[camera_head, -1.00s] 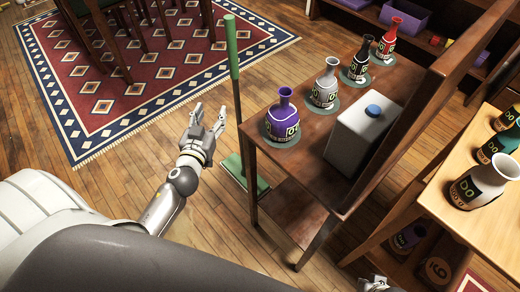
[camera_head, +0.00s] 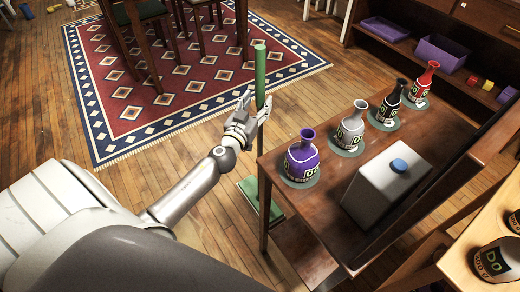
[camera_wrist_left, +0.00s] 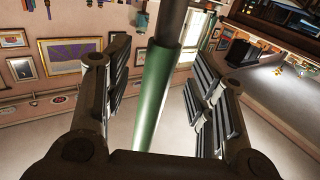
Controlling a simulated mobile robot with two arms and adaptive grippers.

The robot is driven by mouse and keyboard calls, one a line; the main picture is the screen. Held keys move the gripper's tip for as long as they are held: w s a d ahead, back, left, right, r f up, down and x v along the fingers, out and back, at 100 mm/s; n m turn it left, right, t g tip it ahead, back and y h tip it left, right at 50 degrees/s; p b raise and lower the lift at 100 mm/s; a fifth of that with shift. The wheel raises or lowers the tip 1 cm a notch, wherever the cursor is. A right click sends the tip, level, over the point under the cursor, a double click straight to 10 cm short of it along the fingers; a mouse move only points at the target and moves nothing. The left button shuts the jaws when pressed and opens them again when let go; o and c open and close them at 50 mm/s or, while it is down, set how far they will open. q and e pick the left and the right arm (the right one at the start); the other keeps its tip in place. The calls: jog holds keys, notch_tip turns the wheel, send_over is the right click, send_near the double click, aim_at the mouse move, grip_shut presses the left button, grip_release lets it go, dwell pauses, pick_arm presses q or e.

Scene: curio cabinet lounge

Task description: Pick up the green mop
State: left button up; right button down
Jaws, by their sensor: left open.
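The green mop (camera_head: 260,80) stands upright beside the left side of the dark wooden shelf table, with its flat green head (camera_head: 258,200) on the floor. My left gripper (camera_head: 256,108) is open at the mop's handle. In the left wrist view, the green handle (camera_wrist_left: 154,95) runs between the two open fingers, with a dark grey section above it. I see a gap on both sides of the handle. My right gripper does not show clearly in the head view.
The table's edge is close to the mop. A patterned rug (camera_head: 180,85) lies behind.

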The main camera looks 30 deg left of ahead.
pick_arm(q)
jog(key=shift+w+a, duration=0.15)
jog(key=shift+w, duration=0.55)
jog(key=shift+w+a, duration=0.1)
jog(key=shift+w, duration=0.6)
jog(key=c, duration=1)
jog(key=shift+r, duration=0.1)
jog(key=shift+c, duration=0.6)
jog(key=shift+r, duration=0.1)
